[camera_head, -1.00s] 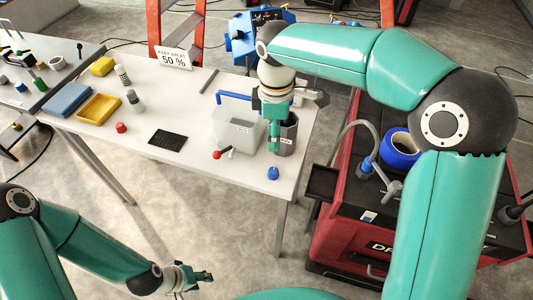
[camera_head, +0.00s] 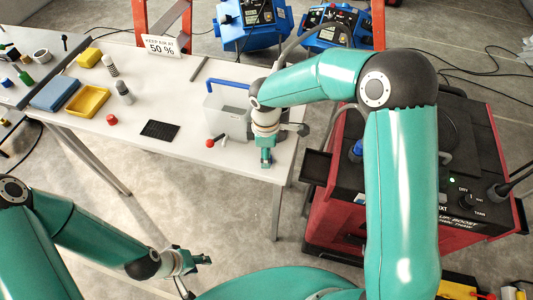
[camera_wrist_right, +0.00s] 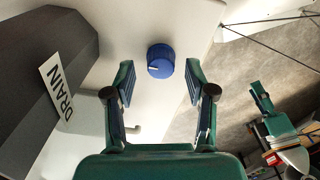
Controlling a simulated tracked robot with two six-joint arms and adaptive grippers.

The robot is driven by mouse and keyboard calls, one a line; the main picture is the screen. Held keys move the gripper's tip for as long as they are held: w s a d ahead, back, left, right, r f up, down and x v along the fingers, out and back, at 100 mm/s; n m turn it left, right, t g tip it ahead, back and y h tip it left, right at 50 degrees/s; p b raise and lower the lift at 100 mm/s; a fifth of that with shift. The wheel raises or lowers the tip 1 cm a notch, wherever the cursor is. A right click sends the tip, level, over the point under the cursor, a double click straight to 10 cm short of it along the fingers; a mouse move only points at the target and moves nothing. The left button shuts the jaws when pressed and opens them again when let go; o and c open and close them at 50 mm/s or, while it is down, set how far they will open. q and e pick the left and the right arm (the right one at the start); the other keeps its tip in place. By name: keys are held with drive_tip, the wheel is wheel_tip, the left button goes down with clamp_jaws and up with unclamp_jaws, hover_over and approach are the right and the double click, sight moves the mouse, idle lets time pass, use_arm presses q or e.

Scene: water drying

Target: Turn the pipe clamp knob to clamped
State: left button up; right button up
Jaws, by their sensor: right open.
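A blue ridged knob (camera_wrist_right: 160,61) with a white pointer mark toward the left of the picture stands on the white table top in the right wrist view. My right gripper (camera_wrist_right: 158,85) is open, its fingers on either side of the knob in the picture. I see no contact with it. In the head view my right gripper (camera_head: 266,160) points down at the table's right front corner, and the knob is hidden by it. My left gripper (camera_head: 200,260) hangs in front of the table, away from it; its finger opening is unclear.
A dark container labelled DRAIN (camera_wrist_right: 45,70) stands beside the knob. The red dryer cart (camera_head: 335,220) is to the right. The table's front edge is close.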

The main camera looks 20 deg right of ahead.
drive_tip(key=shift+f, duration=0.75)
drive_tip(key=shift+c, duration=0.3)
clamp_jaws()
